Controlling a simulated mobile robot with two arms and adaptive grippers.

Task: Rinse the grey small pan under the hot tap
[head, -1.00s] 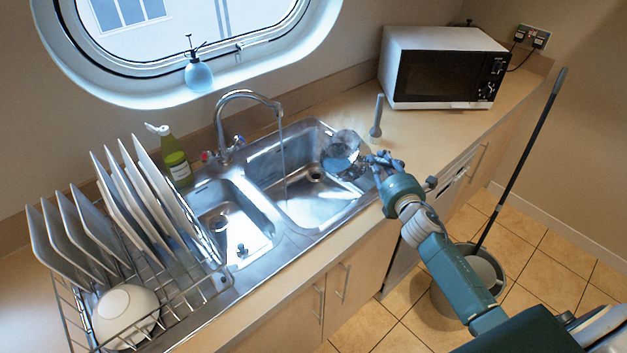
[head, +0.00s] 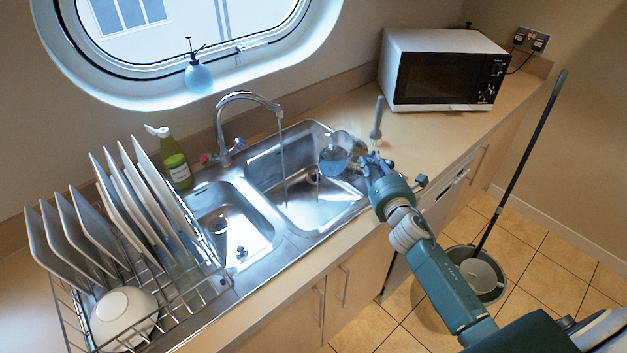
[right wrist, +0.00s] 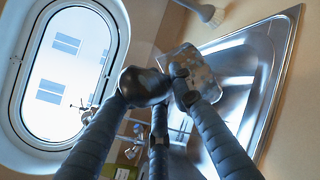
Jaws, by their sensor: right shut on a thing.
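The grey small pan (head: 335,158) is shiny metal and hangs over the right-hand basin of the sink (head: 318,212), right of the water stream (head: 283,160). My right gripper (head: 372,168) is shut on its near side. In the right wrist view the pan (right wrist: 196,68) is partly hidden behind the dark fingers of my right gripper (right wrist: 165,88). The curved tap (head: 250,97) is running into the right basin. The water and the pan look apart. A red knob (head: 205,158) and a blue knob (head: 239,142) flank the tap's base. My left gripper is out of view.
A rack (head: 197,296) with several plates and a white bowl (head: 123,315) stands left of the sink. A green bottle (head: 176,165) stands behind it. A grey brush (head: 377,118) and a microwave (head: 445,78) are at right. A mop bucket (head: 482,278) is on the floor.

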